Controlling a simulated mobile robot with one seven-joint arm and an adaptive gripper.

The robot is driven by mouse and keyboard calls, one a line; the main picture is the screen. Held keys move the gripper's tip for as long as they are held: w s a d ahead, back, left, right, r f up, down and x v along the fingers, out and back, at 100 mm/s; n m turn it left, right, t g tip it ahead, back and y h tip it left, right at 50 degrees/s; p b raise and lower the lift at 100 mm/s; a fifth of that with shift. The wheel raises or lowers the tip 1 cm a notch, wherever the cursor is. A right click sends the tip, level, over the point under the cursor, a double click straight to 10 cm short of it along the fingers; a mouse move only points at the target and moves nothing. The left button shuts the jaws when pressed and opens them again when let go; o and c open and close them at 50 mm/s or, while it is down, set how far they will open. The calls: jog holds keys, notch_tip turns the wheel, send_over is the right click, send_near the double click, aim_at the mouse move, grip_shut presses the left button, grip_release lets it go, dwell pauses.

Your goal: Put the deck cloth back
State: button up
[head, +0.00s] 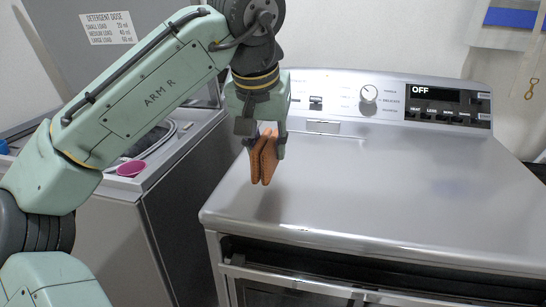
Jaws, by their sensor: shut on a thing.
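The deck cloth (256,163) is an orange-brown, folded, textured cloth. It hangs from my gripper (264,143), which is shut on its upper part. The cloth hangs roughly upright in front of the dryer's control panel. I cannot tell how large the gap to the top is.
The open topload washer (170,165) stands to the left, with a pink cup (131,168) on its edge. The dryer's control panel (390,102) with knob and "OFF" display runs along the back. The dryer top is clear. A dosing sign (109,28) is at upper left.

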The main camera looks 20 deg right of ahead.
aim_at(273, 161)
jog(key=f, duration=0.1)
jog(key=d+f, duration=0.1)
jog(key=shift+w+d+f, duration=0.1)
jog(key=shift+w+f, duration=0.05)
jog(key=shift+f, duration=0.65)
jog(key=shift+f, duration=0.1)
jog(key=o, duration=1)
jog(key=shift+o, duration=0.2)
jog(key=v, duration=1.2)
jog(key=shift+d, duration=0.1)
